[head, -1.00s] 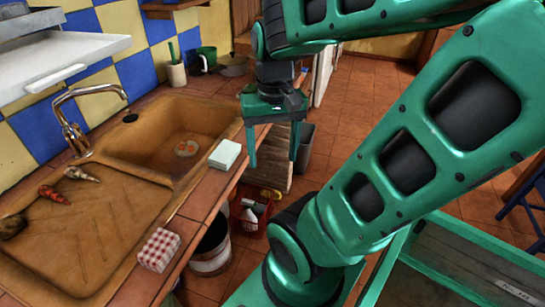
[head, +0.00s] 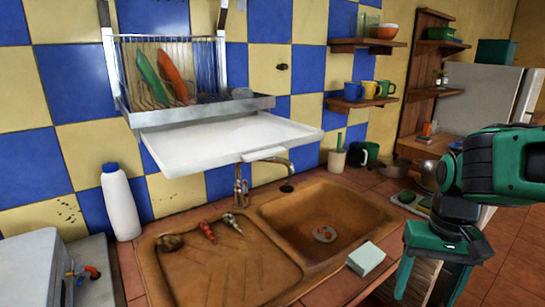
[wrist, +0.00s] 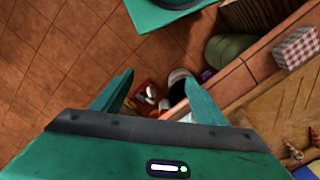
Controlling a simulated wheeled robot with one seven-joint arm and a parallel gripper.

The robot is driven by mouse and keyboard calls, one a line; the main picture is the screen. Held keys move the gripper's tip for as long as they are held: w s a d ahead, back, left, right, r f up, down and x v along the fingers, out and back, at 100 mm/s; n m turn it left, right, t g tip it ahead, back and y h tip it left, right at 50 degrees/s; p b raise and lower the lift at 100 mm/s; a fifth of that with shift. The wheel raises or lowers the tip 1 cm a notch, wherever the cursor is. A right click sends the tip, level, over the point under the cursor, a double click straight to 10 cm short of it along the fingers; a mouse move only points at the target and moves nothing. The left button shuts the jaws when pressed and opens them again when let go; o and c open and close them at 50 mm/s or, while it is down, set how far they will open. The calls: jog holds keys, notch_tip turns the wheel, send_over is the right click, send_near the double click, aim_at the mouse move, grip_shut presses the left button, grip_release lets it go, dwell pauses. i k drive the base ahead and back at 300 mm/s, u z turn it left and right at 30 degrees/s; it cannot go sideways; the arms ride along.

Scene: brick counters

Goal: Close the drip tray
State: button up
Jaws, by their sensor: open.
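The drip tray (head: 230,142) is a flat white tray under the wire dish rack (head: 175,85) on the tiled wall. It sticks out forward from below the rack, over the back of the sink, with a small front handle (head: 263,154). My gripper (head: 425,290) is at the lower right of the head view, pointing down, well right of and below the tray. Its two green fingers are apart with nothing between them. The wrist view shows my gripper (wrist: 158,95) open above the floor; the tray is not in that view.
The tap (head: 242,185) stands below the tray's front edge, behind the sink (head: 335,215). A white bottle (head: 120,203) stands left of the tray. Shelves with mugs (head: 362,103) hang to the right. A sponge (head: 366,259) lies on the counter's front edge. The space before the tray looks clear.

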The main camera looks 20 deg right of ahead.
aim_at(183, 148)
jog(key=u, duration=0.3)
jog(key=k, duration=1.25)
jog(key=z, duration=0.7)
jog(key=i, duration=1)
